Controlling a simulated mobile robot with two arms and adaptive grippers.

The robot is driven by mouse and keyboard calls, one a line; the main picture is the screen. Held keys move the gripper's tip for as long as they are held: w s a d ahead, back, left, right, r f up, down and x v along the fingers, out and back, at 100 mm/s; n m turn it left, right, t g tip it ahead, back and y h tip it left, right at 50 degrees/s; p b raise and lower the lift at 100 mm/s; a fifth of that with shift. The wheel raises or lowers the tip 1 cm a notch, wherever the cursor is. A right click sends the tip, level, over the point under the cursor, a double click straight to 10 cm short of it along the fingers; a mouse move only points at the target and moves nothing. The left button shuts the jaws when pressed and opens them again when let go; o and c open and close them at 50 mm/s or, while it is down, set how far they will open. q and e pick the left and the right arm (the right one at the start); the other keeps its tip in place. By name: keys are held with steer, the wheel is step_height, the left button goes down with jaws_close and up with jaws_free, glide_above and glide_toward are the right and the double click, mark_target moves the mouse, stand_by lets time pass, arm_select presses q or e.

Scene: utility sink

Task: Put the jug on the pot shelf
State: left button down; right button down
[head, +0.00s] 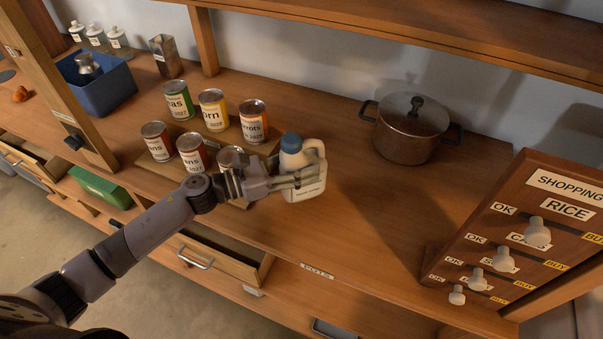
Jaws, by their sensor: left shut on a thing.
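The jug (305,190) is white with a blue cap and a side handle. My right gripper is not in view.
Several labelled cans (254,121) stand on a stepped wooden rack left of the jug. A shopping board (520,235) with pegs stands at the right. A blue bin (98,86) is far left. An open drawer (215,258) juts out below. The surface between jug, pot and board is clear.

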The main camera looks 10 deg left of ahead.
arm_select(q)
step_height(320, 180, down, 3)
steer(key=shift+f, duration=0.3)
steer(key=shift+f, duration=0.15)
steer(key=c, duration=0.8)
jaws_free()
steer(key=shift+f, duration=0.1)
